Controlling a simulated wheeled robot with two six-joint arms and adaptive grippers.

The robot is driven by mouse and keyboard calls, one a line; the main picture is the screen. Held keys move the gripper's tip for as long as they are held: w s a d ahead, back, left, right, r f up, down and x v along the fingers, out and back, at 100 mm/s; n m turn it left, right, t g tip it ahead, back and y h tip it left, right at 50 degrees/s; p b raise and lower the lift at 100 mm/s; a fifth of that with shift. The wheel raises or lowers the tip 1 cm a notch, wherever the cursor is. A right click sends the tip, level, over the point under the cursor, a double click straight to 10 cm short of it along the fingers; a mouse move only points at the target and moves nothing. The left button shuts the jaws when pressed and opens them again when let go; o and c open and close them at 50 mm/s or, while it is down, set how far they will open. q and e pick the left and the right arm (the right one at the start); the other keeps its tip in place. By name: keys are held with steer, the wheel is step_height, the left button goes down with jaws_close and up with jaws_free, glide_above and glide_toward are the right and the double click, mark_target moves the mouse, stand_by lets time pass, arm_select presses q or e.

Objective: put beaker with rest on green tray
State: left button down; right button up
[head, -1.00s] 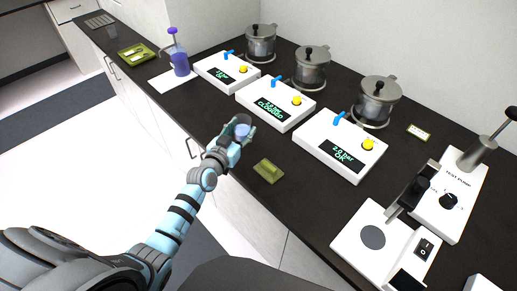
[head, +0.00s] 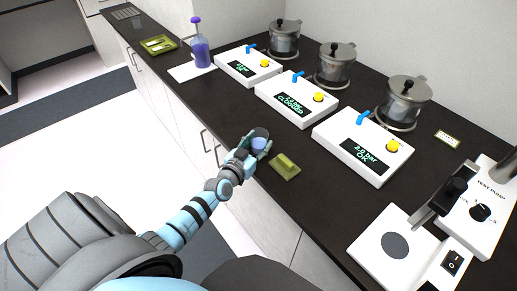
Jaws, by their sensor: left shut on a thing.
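My left gripper (head: 258,145) is shut on a small beaker (head: 259,142) that looks bluish inside, partly hidden by the fingers. It holds the beaker near the counter's front edge, in front of the middle white control box (head: 296,97). A green tray (head: 172,41) with a few pale items on it lies far back at the left end of the counter. A small green piece with a raised middle (head: 285,166) lies on the counter just right of my gripper. My right gripper is not in view.
A purple pump bottle (head: 200,55) stands on a white sheet near the green tray. Other white control boxes and several metal pots (head: 335,62) line the counter (head: 300,138). A test pump (head: 485,205) and a white device (head: 393,245) stand at the right.

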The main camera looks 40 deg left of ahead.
mark_target(255, 146)
arm_select(q)
steer(key=shift+r, duration=0.1)
steer(key=shift+f, duration=0.2)
steer(key=c, duration=0.8)
jaws_free()
steer(key=shift+c, duration=0.2)
steer(key=shift+r, duration=0.1)
steer(key=shift+r, duration=0.25)
steer(key=s+p, duration=0.1)
steer(key=s, duration=0.1)
steer(key=s+p, duration=0.1)
steer(key=s, duration=0.1)
steer(key=s+r+p, duration=0.1)
steer(key=s+p, duration=0.1)
steer(key=s, duration=0.1)
steer(key=shift+d+r, duration=0.1)
steer(key=shift+d, duration=0.25)
steer(key=s, duration=0.3)
steer(key=s+p, duration=0.1)
steer(key=s, duration=0.1)
steer(key=shift+d+r, duration=0.2)
steer(key=shift+d, duration=0.1)
